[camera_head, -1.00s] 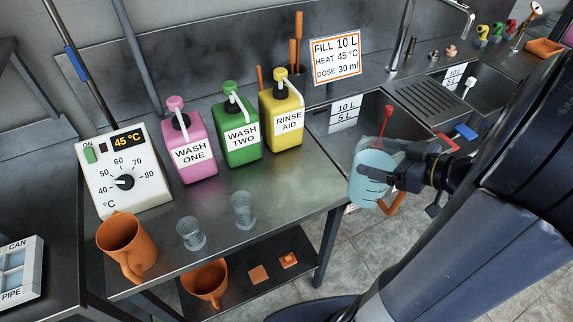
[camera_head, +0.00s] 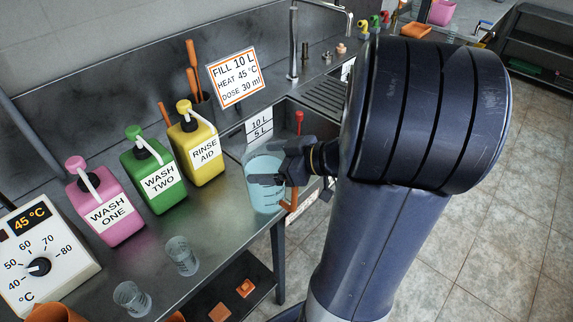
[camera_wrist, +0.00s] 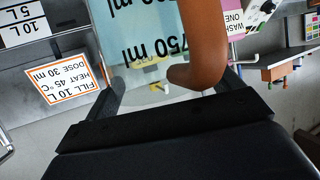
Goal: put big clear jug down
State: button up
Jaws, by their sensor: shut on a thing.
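The big clear jug (camera_head: 265,188) has bluish liquid in it, dark markings and an orange handle (camera_head: 290,200). My gripper (camera_head: 270,180) is shut on it. In the head view the jug looks upright, at the right end of the steel counter (camera_head: 215,225), in front of the sink. I cannot tell whether its base touches the counter or is above it. In the wrist view the jug (camera_wrist: 140,38) fills the upper middle between the fingers, with its orange handle (camera_wrist: 203,45) toward the camera.
Pink (camera_head: 107,210), green (camera_head: 153,172) and yellow (camera_head: 197,145) dosing bottles stand left of the jug. Two small clear cups (camera_head: 182,256) (camera_head: 132,298) stand near the counter's front edge. A control box (camera_head: 45,250) is at far left. Bare counter lies between bottles and cups.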

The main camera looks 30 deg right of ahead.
jog(key=x, duration=1)
jog(key=shift+w+a+r+b, duration=0.2)
jog(key=shift+w+a+b, duration=0.05)
jog(key=shift+w+b, duration=0.1)
jog(key=shift+f, duration=0.1)
jog(key=o, duration=1.8)
jog(key=shift+f, duration=0.1)
jog(key=shift+o, duration=0.2)
jog(key=p+v, duration=0.1)
jog(key=v, duration=1.1)
